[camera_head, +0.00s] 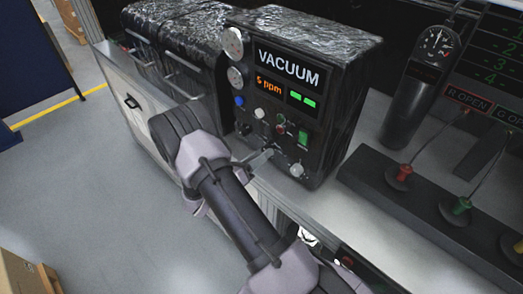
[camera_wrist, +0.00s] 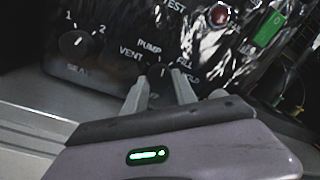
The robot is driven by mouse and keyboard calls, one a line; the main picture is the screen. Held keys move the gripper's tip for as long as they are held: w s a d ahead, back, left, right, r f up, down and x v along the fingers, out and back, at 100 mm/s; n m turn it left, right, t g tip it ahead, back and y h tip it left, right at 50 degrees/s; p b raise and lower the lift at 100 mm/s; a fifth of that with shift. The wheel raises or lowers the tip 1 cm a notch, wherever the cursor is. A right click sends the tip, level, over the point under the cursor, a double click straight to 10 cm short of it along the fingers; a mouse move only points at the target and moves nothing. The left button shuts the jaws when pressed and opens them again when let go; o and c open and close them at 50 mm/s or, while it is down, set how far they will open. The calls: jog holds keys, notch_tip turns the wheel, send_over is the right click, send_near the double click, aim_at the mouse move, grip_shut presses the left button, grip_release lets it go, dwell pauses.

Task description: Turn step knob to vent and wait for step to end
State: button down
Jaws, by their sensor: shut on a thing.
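The vacuum panel (camera_head: 290,78) is a black box with a VACUUM label, an orange ppm readout and two green lights. In the wrist view the dark step knob (camera_wrist: 161,70) sits among the labels PUMP, VENT, FILL and a partly covered one that seems to read HOLD. My gripper (camera_wrist: 160,82) has its two grey fingers on either side of this knob and is shut on it. A light mark shows on the knob, but its exact setting is unclear. In the head view my gripper (camera_head: 264,156) is at the panel's lower part and hides the knob.
The seal knob (camera_wrist: 76,43), marked 1 and 2, is to the left. A red button (camera_wrist: 220,15) and green switch (camera_wrist: 270,28) are above right. Two gauges (camera_head: 234,43) are on the panel's left. A dark cylinder (camera_head: 408,100) stands right of the panel.

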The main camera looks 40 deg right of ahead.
jog(key=n+p, duration=0.2)
jog(key=n, duration=0.3)
jog(key=shift+s+n, duration=0.1)
jog(key=shift+n, duration=0.3)
jog(key=n+t+p, duration=0.1)
jog(key=n, duration=0.5)
jog(key=shift+n+p, duration=0.3)
jog(key=c, duration=1)
grip_release()
jog(key=s+a+f, duration=0.1)
jog(key=a, duration=1.6)
jog(key=shift+s+a, duration=0.2)
jog(key=shift+s, duration=0.05)
